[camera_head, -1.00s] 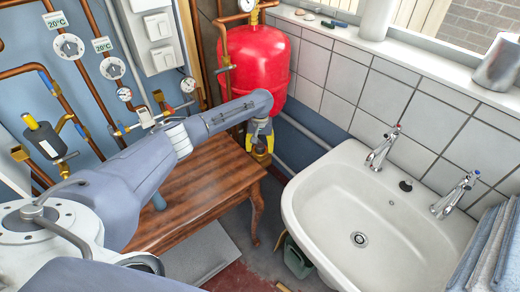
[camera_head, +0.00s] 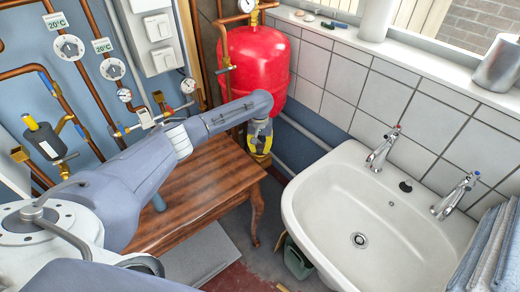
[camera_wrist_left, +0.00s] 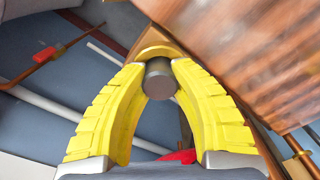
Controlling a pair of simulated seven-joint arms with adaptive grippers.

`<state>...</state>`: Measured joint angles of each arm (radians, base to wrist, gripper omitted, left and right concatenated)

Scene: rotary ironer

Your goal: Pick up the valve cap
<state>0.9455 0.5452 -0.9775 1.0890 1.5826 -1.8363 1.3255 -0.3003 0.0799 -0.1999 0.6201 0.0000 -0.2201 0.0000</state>
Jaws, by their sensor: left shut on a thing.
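The valve cap (camera_wrist_left: 159,80) is a dark grey cylinder between my yellow fingertips in the left wrist view. A brass-coloured part (camera_wrist_left: 160,51) shows just beyond it; I cannot tell whether the cap still touches it. My left gripper (camera_head: 261,151) is below the red tank (camera_head: 257,62), beside the far right corner of the wooden table. In the left wrist view the left gripper (camera_wrist_left: 159,75) is shut on the cap, one finger on each side. In the head view the fingers hide the cap. My right gripper is not in view.
The wooden table (camera_head: 205,185) lies under my left arm. A white sink (camera_head: 385,215) with two taps stands to the right. Copper pipes and gauges line the wall at left. A grey pipe (camera_head: 300,135) runs along the wall behind the gripper.

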